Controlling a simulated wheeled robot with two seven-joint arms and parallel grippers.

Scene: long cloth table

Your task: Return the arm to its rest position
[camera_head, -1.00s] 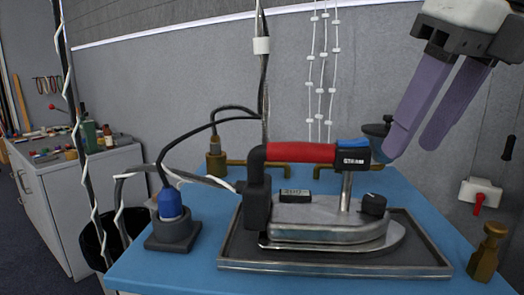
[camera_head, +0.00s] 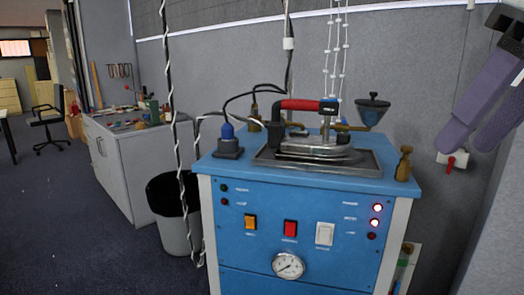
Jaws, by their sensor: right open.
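My right gripper (camera_head: 460,140) is at the right edge of the head view, cut off by the frame. Its two purple fingers are apart, point down and left, and hold nothing. It is in the air to the right of the blue steam station (camera_head: 300,215), clear of it. The iron (camera_head: 315,149), with a red and black handle, rests on the dark metal tray (camera_head: 365,170) on top of the station. My left gripper is not in view.
A brass fitting (camera_head: 404,165) stands at the station's right corner and a dark funnel (camera_head: 373,110) behind the iron. A waste bin (camera_head: 176,232) and a white cabinet (camera_head: 135,170) stand to the left. Cables hang from above. The floor at far left is open.

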